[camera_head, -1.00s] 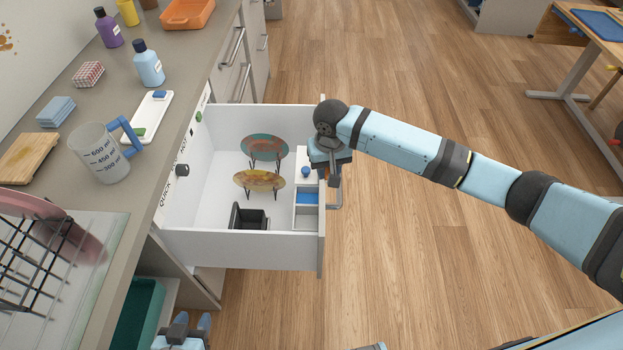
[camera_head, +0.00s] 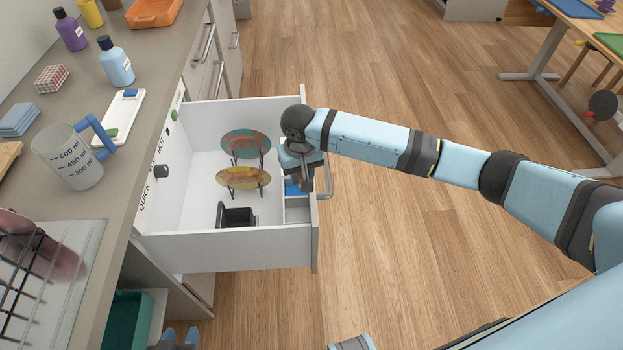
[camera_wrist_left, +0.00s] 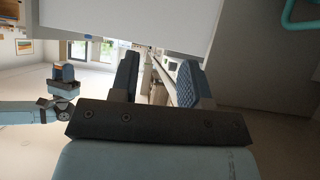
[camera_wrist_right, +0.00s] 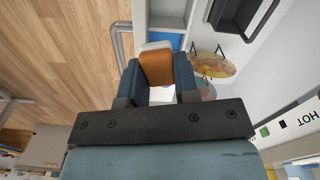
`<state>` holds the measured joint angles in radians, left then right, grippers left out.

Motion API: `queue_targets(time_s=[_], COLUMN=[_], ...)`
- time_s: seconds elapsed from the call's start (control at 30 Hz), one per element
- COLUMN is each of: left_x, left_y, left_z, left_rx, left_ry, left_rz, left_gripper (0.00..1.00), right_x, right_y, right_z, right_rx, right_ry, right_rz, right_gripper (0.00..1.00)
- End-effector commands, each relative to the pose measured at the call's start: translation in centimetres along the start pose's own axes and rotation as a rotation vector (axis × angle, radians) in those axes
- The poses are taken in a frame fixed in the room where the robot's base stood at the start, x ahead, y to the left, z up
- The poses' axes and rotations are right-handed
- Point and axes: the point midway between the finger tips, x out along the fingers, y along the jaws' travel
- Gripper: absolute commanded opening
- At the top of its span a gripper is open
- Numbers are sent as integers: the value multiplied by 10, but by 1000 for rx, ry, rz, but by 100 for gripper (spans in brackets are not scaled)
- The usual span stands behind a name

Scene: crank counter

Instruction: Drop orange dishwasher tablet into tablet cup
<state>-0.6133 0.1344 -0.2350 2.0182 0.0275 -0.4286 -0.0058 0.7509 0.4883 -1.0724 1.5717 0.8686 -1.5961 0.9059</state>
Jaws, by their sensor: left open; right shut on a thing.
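The orange tablet (camera_wrist_right: 157,67), with a pale layer at its far end, is between the fingers of my right gripper (camera_wrist_right: 157,75). In the head view my right gripper (camera_head: 298,180) is shut on it above the strip of compartments at the drawer's right side. The tablet cup appears to be the blue-floored compartment (camera_head: 291,189) there, partly hidden by the gripper. Blue also shows just beyond the tablet in the right wrist view (camera_wrist_right: 172,41). The tablet is apart from its floor, but its height is unclear. My left gripper (camera_wrist_left: 160,82) is open and empty, low beside the counter.
The open drawer (camera_head: 230,242) holds two oval plates (camera_head: 243,178) on stands and a black basket (camera_head: 237,217). A handle (camera_head: 325,180) sticks out at its front. A measuring jug (camera_head: 68,160), bottles and a dish rack (camera_head: 30,270) stand on the counter.

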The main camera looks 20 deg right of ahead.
Motion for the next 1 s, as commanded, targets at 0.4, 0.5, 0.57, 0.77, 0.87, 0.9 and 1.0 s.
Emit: queue_targets(time_s=[0.4, 0.5, 0.57, 0.77, 0.87, 0.9, 1.0], left_x=[13, 13, 13, 13, 13, 13, 12], left_y=[3, 4, 4, 2, 1, 1, -1], left_z=[5, 5, 5, 6, 7, 7, 7], left_rx=[-43, -44, -44, -38, -33, -31, -26], left_ry=[-6, -4, -4, -5, -6, -7, -7], left_rz=[3, 3, 3, 3, 2, 2, 2], left_gripper=[43, 43, 43, 43, 43, 43, 43], right_x=[16, 16, 16, 16, 16, 16, 9], right_y=[0, 0, 0, 0, 0, 0, 0], right_z=[0, 0, 0, 0, 0, 0, 0], right_rx=[1, 0, 0, 0, 0, 0, 0], right_ry=[1, 1, 0, 0, 0, 1, 1], right_rz=[1, 1, 1, 1, 1, 1, 0], right_gripper=[7, 31, 45, 58, 58, 58, 58])
